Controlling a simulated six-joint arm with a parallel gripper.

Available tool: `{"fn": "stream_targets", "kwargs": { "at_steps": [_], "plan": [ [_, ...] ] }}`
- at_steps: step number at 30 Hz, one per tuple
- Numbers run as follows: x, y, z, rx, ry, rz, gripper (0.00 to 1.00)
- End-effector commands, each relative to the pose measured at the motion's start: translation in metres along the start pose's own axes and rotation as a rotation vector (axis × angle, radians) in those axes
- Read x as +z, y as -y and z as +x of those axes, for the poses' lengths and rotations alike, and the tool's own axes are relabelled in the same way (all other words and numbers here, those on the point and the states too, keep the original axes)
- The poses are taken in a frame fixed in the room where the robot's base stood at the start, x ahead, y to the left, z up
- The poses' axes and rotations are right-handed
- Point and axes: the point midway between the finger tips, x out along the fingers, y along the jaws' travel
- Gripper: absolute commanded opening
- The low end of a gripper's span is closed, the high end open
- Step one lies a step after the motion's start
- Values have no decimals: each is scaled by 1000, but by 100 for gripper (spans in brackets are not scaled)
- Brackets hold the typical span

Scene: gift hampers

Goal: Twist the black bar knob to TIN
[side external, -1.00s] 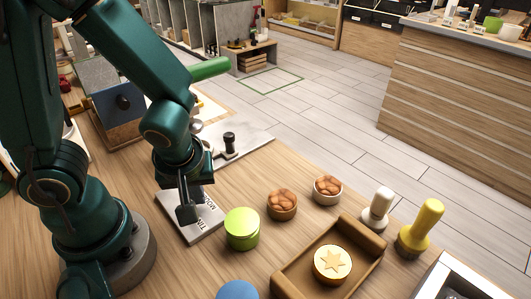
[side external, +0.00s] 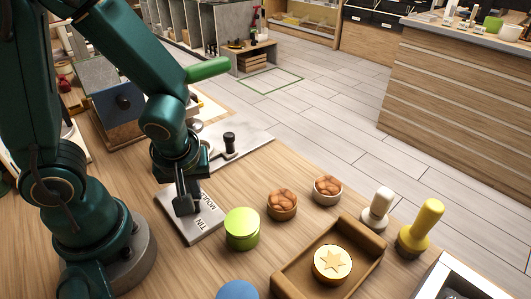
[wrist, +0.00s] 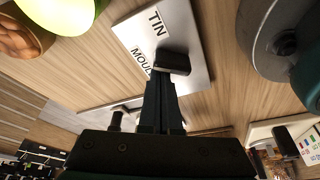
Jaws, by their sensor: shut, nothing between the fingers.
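A pale plate (side external: 190,232) lies on the wooden bench and also shows in the wrist view (wrist: 127,32). It carries the labels TIN (wrist: 157,23) and MOULD (wrist: 142,62). The black bar knob (wrist: 173,62) stands on the plate beside the labels; its left end is close to MOULD in the wrist view. My gripper (wrist: 160,76) is shut and empty, its fingertips at the knob. The fingers overlap the knob's near edge, and I cannot tell whether they touch it. In the side view my gripper (side external: 183,207) is low over the plate and partly hides the knob.
A green round tin (side external: 242,230) stands right of the plate, with brown-topped bowls (side external: 282,205) beyond. A wooden tray (side external: 290,280) holds a star-topped round. A grey plate with a black-knobbed lever (side external: 229,143) lies behind my gripper. Bare bench lies between.

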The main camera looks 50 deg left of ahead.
Motion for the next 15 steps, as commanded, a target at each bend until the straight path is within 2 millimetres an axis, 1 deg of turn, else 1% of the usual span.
{"fn": "stream_targets", "kwargs": {
  "at_steps": [1,7,15],
  "plan": [
    [-5,-7,1,8,0,-6,0],
    [-22,-34,6,39,1,-9,0],
    [-23,-28,-22,48,-2,-7,0]
  ]
}}
